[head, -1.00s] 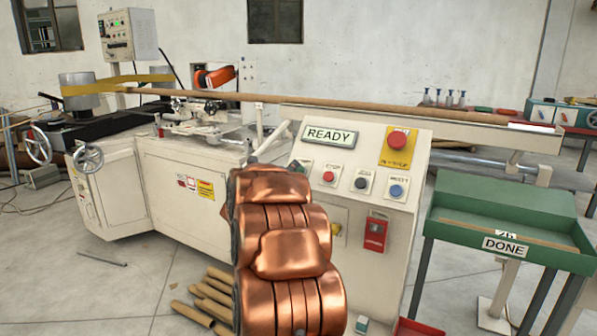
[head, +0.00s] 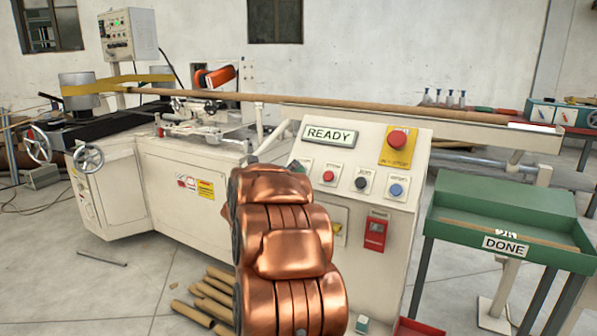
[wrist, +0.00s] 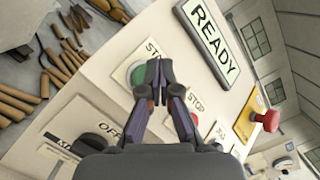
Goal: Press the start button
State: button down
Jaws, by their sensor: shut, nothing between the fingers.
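The green start button (wrist: 138,74) shows in the wrist view beside a partly covered label reading "STA". My gripper (wrist: 153,70) is shut and empty, with its fingertips in front of the button's right part. I cannot tell whether they touch it. In the head view my copper-coloured arm covers my gripper and most of the start button area. The panel (head: 352,215) carries a display (head: 328,135) reading READY.
A red stop button (head: 329,176), a black button (head: 362,183) and a blue button (head: 396,190) sit to the right on the panel. A red emergency button (head: 398,138) is above. A green DONE tray (head: 520,205) stands right; cardboard tubes (head: 210,290) lie on the floor.

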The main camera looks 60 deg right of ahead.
jog(key=shift+d+f+b, duration=0.2)
jog(key=shift+f+b, duration=0.1)
jog(key=shift+b, duration=0.1)
jog(key=shift+d+f+b, duration=0.25)
jog(key=shift+d+b, duration=0.1)
jog(key=shift+b, duration=0.15)
dwell(0.8)
jog(key=shift+a+r, duration=0.5)
jog(key=shift+a, duration=0.15)
jog(key=shift+r, duration=0.15)
dwell(0.3)
jog(key=shift+s+a+r+p, duration=0.1)
jog(key=shift+a+r+p, duration=0.25)
jog(key=shift+a+r, duration=0.5)
jog(key=shift+a+r+p, duration=0.3)
jog(key=shift+a+r, duration=0.35)
jog(key=shift+a, duration=0.4)
